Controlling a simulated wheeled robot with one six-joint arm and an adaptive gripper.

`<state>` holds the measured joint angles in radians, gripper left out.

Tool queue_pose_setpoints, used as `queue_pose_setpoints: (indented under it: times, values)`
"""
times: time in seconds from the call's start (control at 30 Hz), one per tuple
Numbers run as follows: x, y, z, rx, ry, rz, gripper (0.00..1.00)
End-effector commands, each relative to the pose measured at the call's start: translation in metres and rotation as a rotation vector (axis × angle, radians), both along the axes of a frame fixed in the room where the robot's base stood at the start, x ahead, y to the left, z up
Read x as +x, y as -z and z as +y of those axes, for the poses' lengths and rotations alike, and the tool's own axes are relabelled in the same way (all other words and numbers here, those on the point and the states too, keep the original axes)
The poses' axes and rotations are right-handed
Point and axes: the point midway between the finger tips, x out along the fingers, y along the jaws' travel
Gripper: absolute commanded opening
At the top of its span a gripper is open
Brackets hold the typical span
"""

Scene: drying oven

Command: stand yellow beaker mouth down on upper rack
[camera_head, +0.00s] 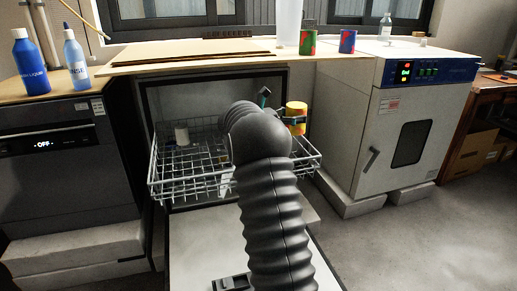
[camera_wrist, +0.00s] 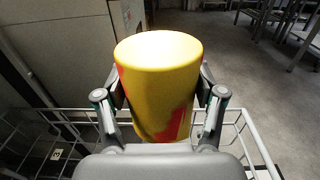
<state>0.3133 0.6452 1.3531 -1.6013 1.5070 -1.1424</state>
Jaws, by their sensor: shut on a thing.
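The yellow beaker (camera_head: 297,112) with red patches is in my gripper at the right side of the pulled-out wire rack (camera_head: 178,188). In the wrist view the beaker (camera_wrist: 158,52) shows a smooth, closed yellow end toward the camera; its other end is hidden. My gripper (camera_wrist: 158,95) is shut on the beaker's sides, one finger on each side. Rack wires (camera_wrist: 258,150) show below and on both sides of the beaker. I cannot tell whether it touches the rack. In the head view my arm hides much of the rack and most of my gripper (camera_head: 284,120).
A white cup (camera_head: 182,134) stands at the rack's back left. The open machine door (camera_head: 190,240) lies below the rack. A drying oven (camera_head: 395,130) stands to the right and a dark machine (camera_head: 65,165) to the left. Two colored cans (camera_head: 347,41) (camera_head: 307,41) stand on the counter above.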

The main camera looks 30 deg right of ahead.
Motion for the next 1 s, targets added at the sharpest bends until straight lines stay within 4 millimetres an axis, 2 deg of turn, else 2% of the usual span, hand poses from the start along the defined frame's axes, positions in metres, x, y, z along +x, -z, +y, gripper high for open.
queue_pose_setpoints:
  times: [0.23, 0.7, 0.83, 1.0]
  values:
    - [0.007, 0.014, 0.018, 0.001, 0.001, 0.002, 0.37]
    - [0.032, 0.064, 0.092, 0.0, 0.012, 0.001, 0.37]
    - [0.035, 0.069, 0.101, 0.0, 0.011, -0.001, 0.37]
    - [0.036, 0.08, 0.104, 0.001, 0.01, 0.003, 0.37]
